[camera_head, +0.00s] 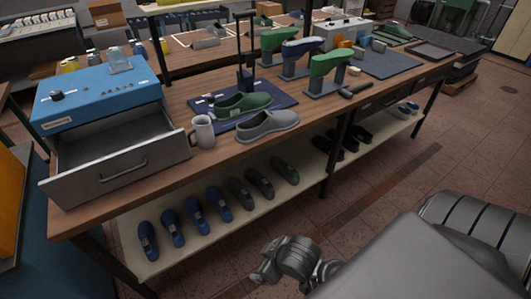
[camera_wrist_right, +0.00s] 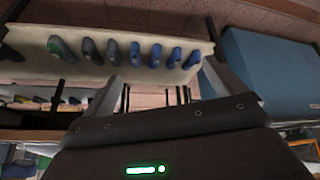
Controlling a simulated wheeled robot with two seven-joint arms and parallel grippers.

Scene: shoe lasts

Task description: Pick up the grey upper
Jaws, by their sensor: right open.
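The grey upper (camera_head: 267,126) is a low grey shoe shape. It sits on the wooden workbench (camera_head: 235,152) near its front edge, just in front of a green upper (camera_head: 240,104) on a dark blue mat. My right gripper (camera_head: 262,276) is low in front of the bench, below the tabletop and well apart from the grey upper. The right wrist view shows its two fingers (camera_wrist_right: 160,88) spread with nothing between them. The grey upper cannot be made out in that view. My left gripper is out of view.
A grey mug (camera_head: 203,132) stands left of the grey upper. An open drawer (camera_head: 120,165) juts out at the bench's left end. Several shoes line the lower shelf (camera_head: 230,228). Green and blue lasts on stands (camera_head: 326,75) stand behind to the right.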

